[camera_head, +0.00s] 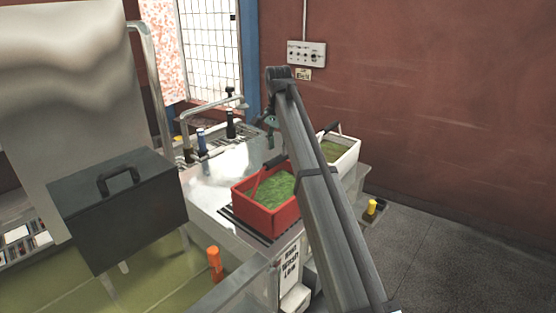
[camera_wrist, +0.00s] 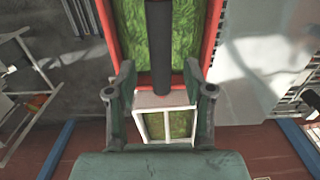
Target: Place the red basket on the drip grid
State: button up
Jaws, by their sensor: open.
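The red basket (camera_head: 262,218), filled with green material, sits on the dark slatted drip grid (camera_head: 231,216) at the counter's front edge. It looks upright, and it hides much of the grid. Its dark handle grip (camera_head: 275,161) stands raised above it. My gripper (camera_head: 270,123) is above the basket in the head view, partly hidden by my arm. In the wrist view my gripper (camera_wrist: 161,72) is open, with the dark handle (camera_wrist: 159,40) running between its fingers in the picture. The fingers are apart from the handle. The red basket's rim (camera_wrist: 210,35) shows beyond it.
A white basket (camera_head: 348,165) with green content stands right of the red one, behind my arm. A dark lidded box (camera_head: 120,215) is at left above a tank of yellowish liquid. Taps (camera_head: 230,122) stand behind. An orange post (camera_head: 214,262) is in front.

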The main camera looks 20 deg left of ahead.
notch_tip(320, 180, up, 7)
dwell(0.3)
jog(key=shift+f, duration=0.1)
